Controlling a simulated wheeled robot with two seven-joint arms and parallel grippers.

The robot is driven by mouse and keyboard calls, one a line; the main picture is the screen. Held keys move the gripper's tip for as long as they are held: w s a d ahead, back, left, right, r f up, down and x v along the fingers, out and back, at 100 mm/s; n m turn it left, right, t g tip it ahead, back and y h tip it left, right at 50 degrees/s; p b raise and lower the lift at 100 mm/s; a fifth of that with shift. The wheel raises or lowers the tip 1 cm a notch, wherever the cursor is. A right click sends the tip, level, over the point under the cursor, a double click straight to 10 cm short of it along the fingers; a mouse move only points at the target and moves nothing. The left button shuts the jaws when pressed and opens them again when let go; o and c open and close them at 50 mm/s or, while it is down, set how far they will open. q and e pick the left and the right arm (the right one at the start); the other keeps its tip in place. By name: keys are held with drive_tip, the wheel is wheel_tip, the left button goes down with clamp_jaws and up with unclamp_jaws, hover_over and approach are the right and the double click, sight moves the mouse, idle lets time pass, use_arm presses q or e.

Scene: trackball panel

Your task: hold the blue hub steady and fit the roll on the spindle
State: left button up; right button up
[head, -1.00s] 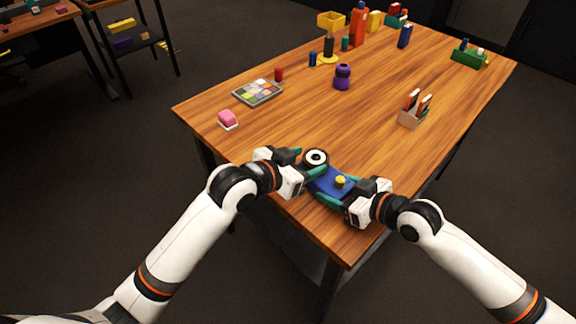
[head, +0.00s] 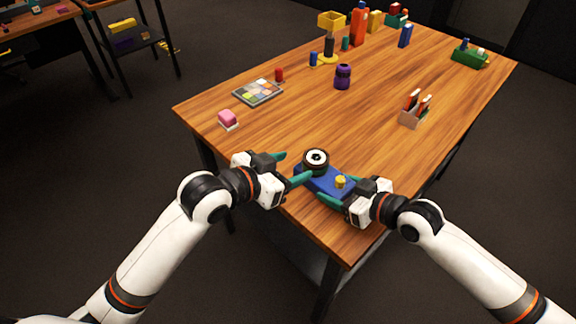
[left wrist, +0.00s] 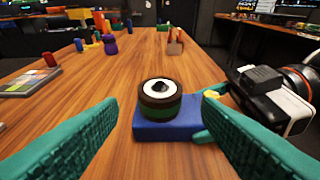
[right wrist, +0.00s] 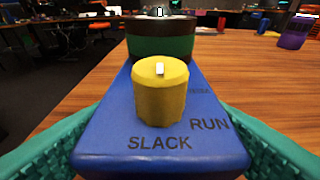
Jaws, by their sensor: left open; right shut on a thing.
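The blue hub (head: 318,187) lies at the table's near edge. The roll (head: 316,160), dark with a green band and a white top, sits upright on the hub's far left end. The dark spindle tip (left wrist: 159,87) shows in the middle of its white top. A yellow knob (right wrist: 162,95) stands on the hub's other end, beside the words SLACK and RUN. My right gripper (head: 338,190) is shut on the hub from the right, one finger along each side. My left gripper (head: 291,168) is open and empty, just left of the roll and apart from it.
Colourful items, including an orange bottle (head: 358,27), stand at the far end. The table's middle is clear.

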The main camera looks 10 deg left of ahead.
drive_tip(key=o, duration=1.1)
drive_tip(key=shift+o, duration=0.2)
drive_tip(key=v, duration=1.2)
drive_tip(key=shift+o, duration=0.5)
drive_tip(key=shift+o, duration=0.7)
drive_tip(key=shift+r, duration=0.1)
